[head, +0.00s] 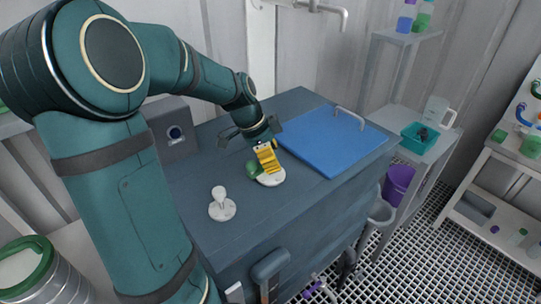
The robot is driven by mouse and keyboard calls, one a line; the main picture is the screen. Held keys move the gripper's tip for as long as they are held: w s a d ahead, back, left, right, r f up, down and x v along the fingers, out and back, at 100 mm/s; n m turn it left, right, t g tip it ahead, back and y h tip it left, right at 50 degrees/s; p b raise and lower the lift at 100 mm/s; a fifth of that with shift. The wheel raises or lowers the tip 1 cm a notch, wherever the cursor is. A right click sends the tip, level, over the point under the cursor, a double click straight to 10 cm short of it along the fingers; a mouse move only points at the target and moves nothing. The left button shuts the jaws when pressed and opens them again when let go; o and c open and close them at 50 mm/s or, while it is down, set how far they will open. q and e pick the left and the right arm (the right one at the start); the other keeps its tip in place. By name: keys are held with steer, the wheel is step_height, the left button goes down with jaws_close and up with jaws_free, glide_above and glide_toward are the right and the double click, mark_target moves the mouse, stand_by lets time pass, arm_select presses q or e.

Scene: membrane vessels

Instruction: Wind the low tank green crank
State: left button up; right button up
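The low tank (310,205) is a dark blue-grey box with a flat top. A green crank part (253,169) shows on a round white base (271,180) near the middle of its top. My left gripper (268,163), with yellow ridged fingers, points down right at the green part and hides some of it. I cannot tell whether the fingers are closed on it or only beside it. My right gripper is not in view.
A white knob on a round base (222,208) stands nearer on the tank top. A bright blue lid (325,142) with a metal handle covers the right part. Shelves with a teal bin (420,137) and a purple bucket (398,182) stand at the right, beside open grated floor.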

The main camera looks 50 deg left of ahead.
arm_select(q)
steer(key=shift+a+r, duration=0.1)
steer(key=shift+r, duration=0.05)
steer(key=v, duration=1.1)
steer(key=shift+s+r, duration=0.25)
steer(key=shift+r, duration=0.1)
